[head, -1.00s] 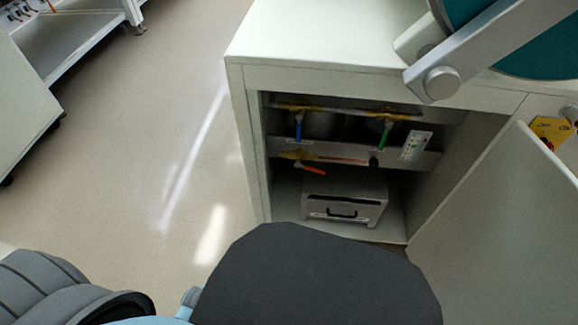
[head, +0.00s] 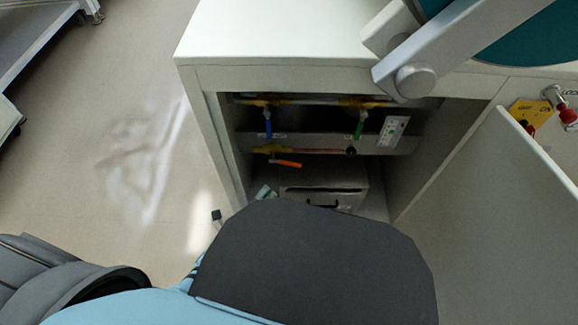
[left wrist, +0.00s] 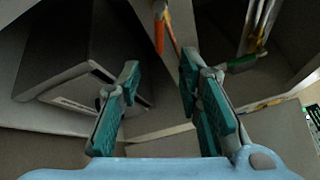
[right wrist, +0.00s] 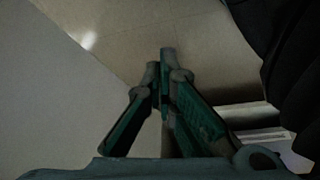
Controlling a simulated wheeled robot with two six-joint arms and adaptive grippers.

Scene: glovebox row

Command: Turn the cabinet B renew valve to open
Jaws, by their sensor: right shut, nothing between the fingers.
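The open cabinet (head: 215,145) holds pipes with three lever handles: a blue handle (head: 267,128), a green handle (head: 360,128) and, lower, an orange handle (head: 286,164). The blue and green handles hang down; the orange one lies nearly level, tilted slightly. Labels are too small to read, so I cannot tell which is the renew valve. My left gripper (head: 240,204) is open and empty at the cabinet's lower left opening, below the handles. The left wrist view shows the orange handle (left wrist: 159,36) beyond its fingers (left wrist: 160,76). My right gripper (right wrist: 161,66) is shut and empty, away from the valves.
A grey box (head: 325,191) with a black handle stands on the cabinet floor, close to my left gripper. The open door (head: 500,220) stands at the right. A yellow switch plate (head: 530,113) is beyond it.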

